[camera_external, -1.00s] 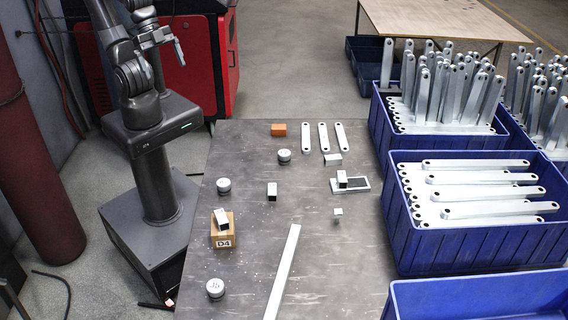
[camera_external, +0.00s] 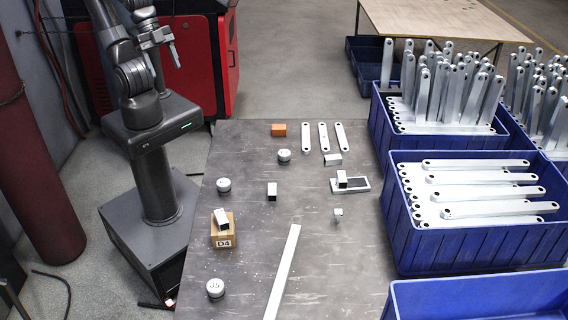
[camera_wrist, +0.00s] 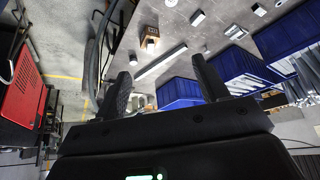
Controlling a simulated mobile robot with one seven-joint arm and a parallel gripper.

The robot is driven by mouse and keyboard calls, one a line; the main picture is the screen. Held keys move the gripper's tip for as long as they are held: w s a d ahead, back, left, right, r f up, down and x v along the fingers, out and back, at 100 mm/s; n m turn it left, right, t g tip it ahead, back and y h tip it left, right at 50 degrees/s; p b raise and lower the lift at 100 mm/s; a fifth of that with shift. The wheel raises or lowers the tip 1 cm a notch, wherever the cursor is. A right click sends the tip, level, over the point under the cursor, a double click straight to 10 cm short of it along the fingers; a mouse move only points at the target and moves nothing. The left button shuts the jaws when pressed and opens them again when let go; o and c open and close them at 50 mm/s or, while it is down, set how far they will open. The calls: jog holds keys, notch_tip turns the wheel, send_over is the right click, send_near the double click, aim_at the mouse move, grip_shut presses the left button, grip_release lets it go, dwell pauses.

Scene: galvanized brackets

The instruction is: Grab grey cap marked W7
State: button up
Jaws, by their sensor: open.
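Three round grey caps stand on the dark table. The near cap (camera_external: 215,288) bears a mark that looks like J5. The left cap (camera_external: 223,185) and the far cap (camera_external: 284,156) have marks too small to read, so I cannot tell which is W7. My gripper (camera_external: 173,50) is raised off the table's far left side, well away from all caps. In the wrist view my gripper (camera_wrist: 162,72) has its two dark fingers spread, with nothing between them.
A cardboard box marked D4 (camera_external: 223,238) carries a small metal block. A long pale bar (camera_external: 283,272) lies across the near table. Blue crates (camera_external: 470,245) line the right edge.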

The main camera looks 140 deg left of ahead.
jog(key=shift+w, duration=0.1)
jog(key=n+g, duration=0.7)
send_over(223, 182)
jog(key=shift+h, duration=0.4)
notch_tip(223, 182, down, 33)
jog(key=shift+r, duration=0.1)
jog(key=shift+f, duration=2.85)
jog(key=c, duration=1.1)
